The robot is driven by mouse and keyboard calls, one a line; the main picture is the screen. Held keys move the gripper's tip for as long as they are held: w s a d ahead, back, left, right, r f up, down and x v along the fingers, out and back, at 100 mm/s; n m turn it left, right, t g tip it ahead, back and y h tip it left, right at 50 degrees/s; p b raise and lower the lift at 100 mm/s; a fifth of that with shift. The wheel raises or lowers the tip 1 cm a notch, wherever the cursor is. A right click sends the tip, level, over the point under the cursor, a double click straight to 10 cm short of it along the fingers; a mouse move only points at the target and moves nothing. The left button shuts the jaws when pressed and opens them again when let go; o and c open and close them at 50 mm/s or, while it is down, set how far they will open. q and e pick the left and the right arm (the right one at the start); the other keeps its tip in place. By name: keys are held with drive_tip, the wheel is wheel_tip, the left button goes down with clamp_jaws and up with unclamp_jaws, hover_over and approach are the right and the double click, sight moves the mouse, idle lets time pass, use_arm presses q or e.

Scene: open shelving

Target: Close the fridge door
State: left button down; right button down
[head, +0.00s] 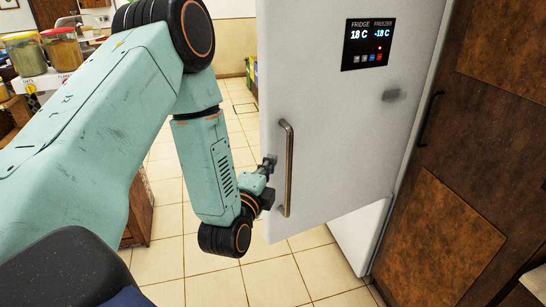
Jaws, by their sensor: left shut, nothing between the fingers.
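The white fridge door (345,150) fills the upper middle of the head view. It stands ajar, its lower edge jutting out from the white lower part of the fridge (360,235). A vertical metal handle (287,165) is near its left edge. My left gripper (270,162) is shut and empty, just left of the handle at the door's left edge. I cannot tell whether it touches the door or handle. A display (368,44) is on the upper part of the door. My right gripper is not in view.
Brown wooden cabinet doors (460,140) stand close on the right. A counter with food jars (62,47) is at the upper left. The tiled floor (168,205) is open around the left and front of the door.

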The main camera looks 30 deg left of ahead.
sight(285, 139)
use_arm(q)
drive_tip(key=x, duration=0.7)
drive_tip(key=shift+w+p, duration=0.25)
drive_tip(key=shift+p, duration=0.05)
drive_tip(key=shift+w, duration=0.15)
drive_tip(key=shift+a+f, duration=0.2)
drive_tip(key=shift+a, duration=0.3)
drive_tip(key=shift+w+d+r, duration=0.15)
drive_tip(key=shift+d, duration=0.15)
